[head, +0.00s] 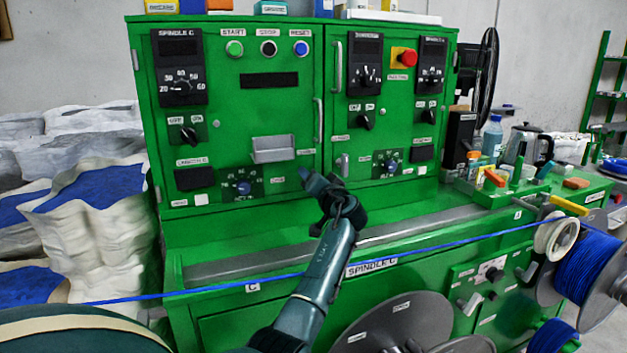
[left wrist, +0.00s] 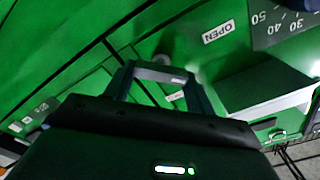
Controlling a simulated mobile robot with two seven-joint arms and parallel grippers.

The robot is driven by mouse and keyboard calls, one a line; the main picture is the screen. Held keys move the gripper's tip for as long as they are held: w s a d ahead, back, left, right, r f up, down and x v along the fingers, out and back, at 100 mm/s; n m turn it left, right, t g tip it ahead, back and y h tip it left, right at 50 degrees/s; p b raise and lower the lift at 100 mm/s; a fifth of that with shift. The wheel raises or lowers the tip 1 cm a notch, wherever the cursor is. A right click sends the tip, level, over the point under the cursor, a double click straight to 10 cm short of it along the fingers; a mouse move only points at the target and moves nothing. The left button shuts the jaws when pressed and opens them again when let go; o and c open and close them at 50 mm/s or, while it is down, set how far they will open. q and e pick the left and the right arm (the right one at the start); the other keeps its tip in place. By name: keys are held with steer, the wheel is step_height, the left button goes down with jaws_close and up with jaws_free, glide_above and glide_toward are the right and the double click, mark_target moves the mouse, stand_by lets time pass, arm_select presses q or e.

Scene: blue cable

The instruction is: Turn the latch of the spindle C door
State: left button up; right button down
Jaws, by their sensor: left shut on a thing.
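My left gripper (head: 312,180) reaches up to the lower right edge of the green spindle C door (head: 225,110) in the head view, and it hides the latch there. In the left wrist view, my left gripper (left wrist: 160,78) has its two dark fingers on either side of a small grey latch (left wrist: 162,58), shut on it. The door looks closed. How far the latch is turned cannot be told. My right gripper is not in view.
A grey tray (head: 273,149) and a dial (head: 242,188) are on the door, left of the gripper. Another latch (head: 343,165) sits on the right-hand door. A blue cable (head: 190,291) runs across the front to a spool (head: 590,270) at right.

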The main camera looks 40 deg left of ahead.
arm_select(q)
steer(key=m+p, duration=0.4)
steer(key=m, duration=0.5)
steer(key=shift+f, duration=0.15)
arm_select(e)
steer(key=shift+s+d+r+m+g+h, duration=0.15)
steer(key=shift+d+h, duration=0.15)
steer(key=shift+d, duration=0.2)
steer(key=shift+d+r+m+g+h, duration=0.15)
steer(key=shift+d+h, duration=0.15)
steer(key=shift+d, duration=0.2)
arm_select(q)
steer(key=shift+m, duration=0.3)
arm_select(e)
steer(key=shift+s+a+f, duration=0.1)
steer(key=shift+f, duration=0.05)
arm_select(q)
steer(key=o, duration=0.7)
steer(key=shift+f, duration=0.1)
steer(key=shift+c, duration=0.2)
steer(key=o, duration=0.3)
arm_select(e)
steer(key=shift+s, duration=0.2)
arm_select(q)
steer(key=shift+d, duration=0.1)
